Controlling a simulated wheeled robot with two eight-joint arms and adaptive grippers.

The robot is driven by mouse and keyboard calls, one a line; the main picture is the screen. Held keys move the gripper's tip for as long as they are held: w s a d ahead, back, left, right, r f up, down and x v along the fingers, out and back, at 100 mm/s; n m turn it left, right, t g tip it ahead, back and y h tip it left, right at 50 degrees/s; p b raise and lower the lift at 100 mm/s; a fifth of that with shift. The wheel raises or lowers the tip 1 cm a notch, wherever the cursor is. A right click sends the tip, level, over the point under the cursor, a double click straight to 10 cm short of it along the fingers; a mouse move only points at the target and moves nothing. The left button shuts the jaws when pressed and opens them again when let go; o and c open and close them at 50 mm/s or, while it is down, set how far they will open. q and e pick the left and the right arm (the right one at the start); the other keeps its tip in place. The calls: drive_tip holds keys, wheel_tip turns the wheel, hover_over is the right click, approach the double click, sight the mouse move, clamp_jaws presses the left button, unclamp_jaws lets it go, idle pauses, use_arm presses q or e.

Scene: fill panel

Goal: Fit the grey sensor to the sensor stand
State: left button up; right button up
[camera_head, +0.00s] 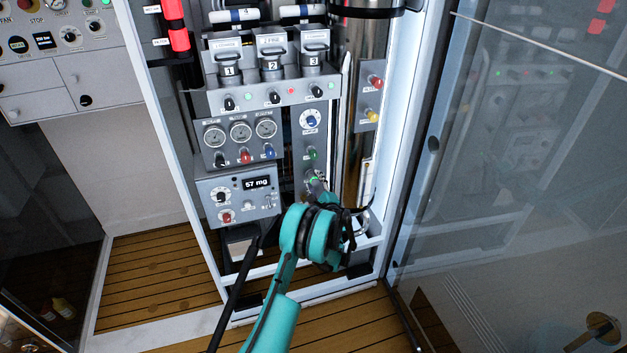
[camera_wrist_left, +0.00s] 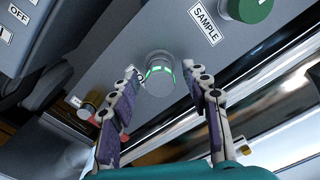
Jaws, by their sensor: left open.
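A grey cylinder with a green-lit ring, which looks like the grey sensor (camera_wrist_left: 158,73), stands on the grey panel below the SAMPLE label in the left wrist view. My left gripper (camera_wrist_left: 160,76) is open, its two fingers apart on either side of the cylinder's near side. I cannot tell whether they touch it. In the head view my teal left wrist covers most of the gripper at the panel's lower right. I cannot make out a separate sensor stand, nor whether the cylinder sits in one. My right gripper is not in view.
A green knob (camera_wrist_left: 247,9) is beside the SAMPLE label. A control box reading 57 mg (camera_head: 238,193) is left of my wrist, with gauges (camera_head: 240,131) above. A shiny metal column (camera_head: 365,90) and a glass door (camera_head: 500,170) stand to the right.

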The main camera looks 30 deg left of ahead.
sight(315, 182)
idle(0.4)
use_arm(q)
clamp_jaws()
drive_tip(key=shift+s+d, duration=0.1)
drive_tip(key=shift+d, duration=0.05)
drive_tip(key=shift+v, duration=2.85)
